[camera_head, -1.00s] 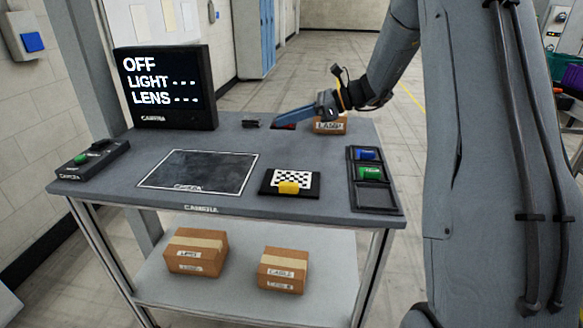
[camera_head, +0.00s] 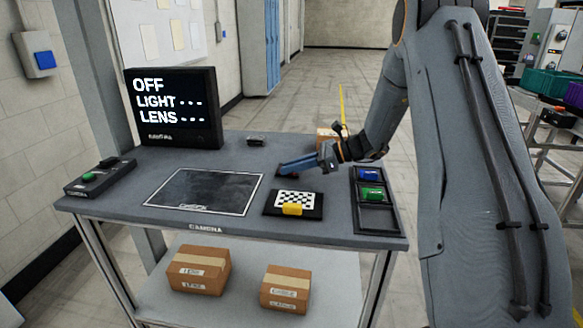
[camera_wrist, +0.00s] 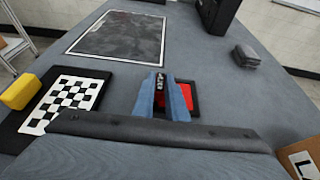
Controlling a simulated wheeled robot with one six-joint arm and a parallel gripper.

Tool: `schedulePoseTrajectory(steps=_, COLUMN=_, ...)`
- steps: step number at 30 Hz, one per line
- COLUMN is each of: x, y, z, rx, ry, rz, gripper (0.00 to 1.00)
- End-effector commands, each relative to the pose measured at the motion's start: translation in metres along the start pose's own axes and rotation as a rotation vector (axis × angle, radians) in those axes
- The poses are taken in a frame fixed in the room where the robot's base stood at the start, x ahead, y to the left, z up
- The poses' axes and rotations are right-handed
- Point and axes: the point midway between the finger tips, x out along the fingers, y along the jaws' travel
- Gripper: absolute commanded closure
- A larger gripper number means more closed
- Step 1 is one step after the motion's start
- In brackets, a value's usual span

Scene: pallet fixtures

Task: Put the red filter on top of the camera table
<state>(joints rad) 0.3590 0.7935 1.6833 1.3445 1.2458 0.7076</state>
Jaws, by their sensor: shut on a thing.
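The camera table (camera_head: 125,200) is grey, with a "CAMERA" label on its front edge. My gripper (camera_head: 284,168) is over its top, behind the checkerboard pad. In the wrist view my gripper (camera_wrist: 163,92) has its blue fingers shut on the red filter (camera_wrist: 186,98), a red square in a black frame. The fingers hide part of the filter. I cannot tell whether it touches the tabletop. In the head view the filter is mostly hidden by the fingers.
A checkerboard pad (camera_head: 282,209) with a yellow block (camera_head: 292,209) is nearby. A black rack (camera_head: 376,217) at right holds a blue filter (camera_head: 368,174) and a green filter (camera_head: 371,193). A monitor (camera_head: 180,108), a marked dark square (camera_head: 200,190) and a switch box (camera_head: 100,178) are to the left.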

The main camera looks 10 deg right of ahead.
Motion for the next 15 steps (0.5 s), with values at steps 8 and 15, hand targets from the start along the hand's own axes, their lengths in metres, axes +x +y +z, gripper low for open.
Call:
schedulePoseTrajectory(steps=8, x=0.0012, y=0.0001, z=-0.0029, rx=0.001, ry=0.000, rz=0.000, gripper=0.69)
schedulePoseTrajectory(steps=15, x=0.0010, y=0.0000, z=-0.0026, rx=0.001, ry=0.000, rz=0.000, gripper=0.69)
